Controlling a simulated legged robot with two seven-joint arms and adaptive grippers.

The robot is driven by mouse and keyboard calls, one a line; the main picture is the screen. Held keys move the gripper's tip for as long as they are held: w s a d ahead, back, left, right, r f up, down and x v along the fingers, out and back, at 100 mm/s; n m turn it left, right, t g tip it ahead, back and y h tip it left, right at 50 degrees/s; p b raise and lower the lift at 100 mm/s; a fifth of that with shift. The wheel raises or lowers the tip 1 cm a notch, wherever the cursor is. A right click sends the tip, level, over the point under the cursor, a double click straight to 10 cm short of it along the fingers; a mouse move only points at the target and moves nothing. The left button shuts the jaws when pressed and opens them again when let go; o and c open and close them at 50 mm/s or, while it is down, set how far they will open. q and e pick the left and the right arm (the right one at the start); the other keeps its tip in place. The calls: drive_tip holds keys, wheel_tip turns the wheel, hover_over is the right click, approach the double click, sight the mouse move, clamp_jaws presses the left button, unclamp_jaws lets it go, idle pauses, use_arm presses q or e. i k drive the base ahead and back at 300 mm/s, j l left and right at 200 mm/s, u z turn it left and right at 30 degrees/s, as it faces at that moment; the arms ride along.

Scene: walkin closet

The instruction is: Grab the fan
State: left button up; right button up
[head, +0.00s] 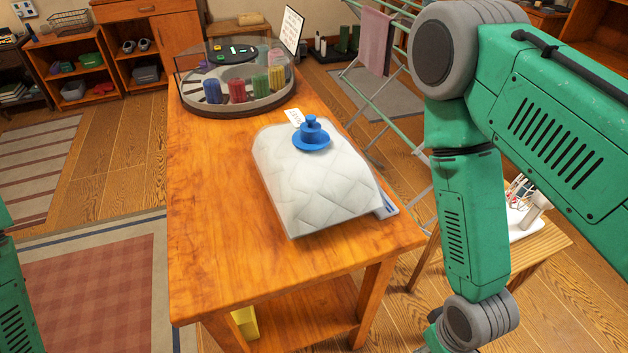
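I cannot make out a fan with certainty. A white item with thin wire-like parts and some red (525,212) sits on a low wooden stool at the right, partly hidden behind my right arm; I cannot tell whether it is the fan. My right arm comes down on the right side, and its lower end leaves the picture at the bottom, so its gripper is out of view. Only a piece of my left arm shows at the left edge; its gripper is out of view too.
A wooden table (215,235) fills the middle. It bears a white quilted pack (315,185) with a blue knobbed piece (311,135) on top, and a round tray (235,108) with colored cylinders. A drying rack (385,95) stands behind. Floor at left is open, with rugs.

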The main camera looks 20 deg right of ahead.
sight(523, 221)
drive_tip(key=j+z, duration=0.1)
drive_tip(key=z, duration=0.35)
drive_tip(key=k+z, duration=0.15)
drive_tip(key=z, duration=0.35)
drive_tip(key=k+z, duration=0.1)
drive_tip(key=z, duration=0.35)
drive_tip(key=k+z, duration=0.1)
drive_tip(key=z, duration=0.35)
drive_tip(key=i+l+z, duration=0.1)
drive_tip(key=i+z, duration=0.15)
drive_tip(key=i, duration=0.15)
drive_tip(key=i+z, duration=0.3)
drive_tip(key=i, duration=0.05)
